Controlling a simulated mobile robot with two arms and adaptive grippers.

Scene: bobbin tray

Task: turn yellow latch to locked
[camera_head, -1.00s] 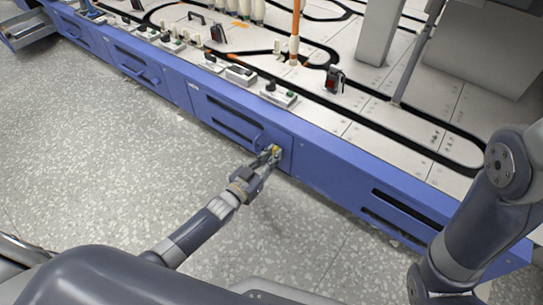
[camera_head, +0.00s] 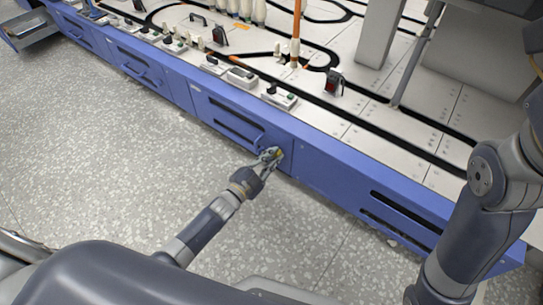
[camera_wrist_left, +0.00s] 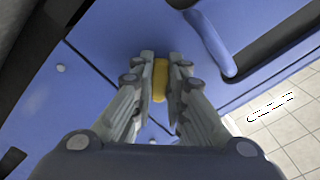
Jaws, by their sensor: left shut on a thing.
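The yellow latch (camera_wrist_left: 160,80) is on the blue front panel of the machine. In the left wrist view it sits between the two fingers of my left gripper (camera_wrist_left: 161,92), which is shut on it. In the head view the left gripper (camera_head: 270,157) is at the panel, and only a small bit of the yellow latch (camera_head: 280,153) shows past the fingers. The fingers hide part of the latch, and I cannot read its lock position. My right gripper is not in view; an arm link of mine shows at the right.
A blue drawer with a handle (camera_head: 240,129) is just left of the latch. In the left wrist view the handle (camera_wrist_left: 211,42) is close to the fingers. The white machine top (camera_head: 330,115) with black tracks and small switch boxes lies above. Speckled floor (camera_head: 110,150) is clear in front.

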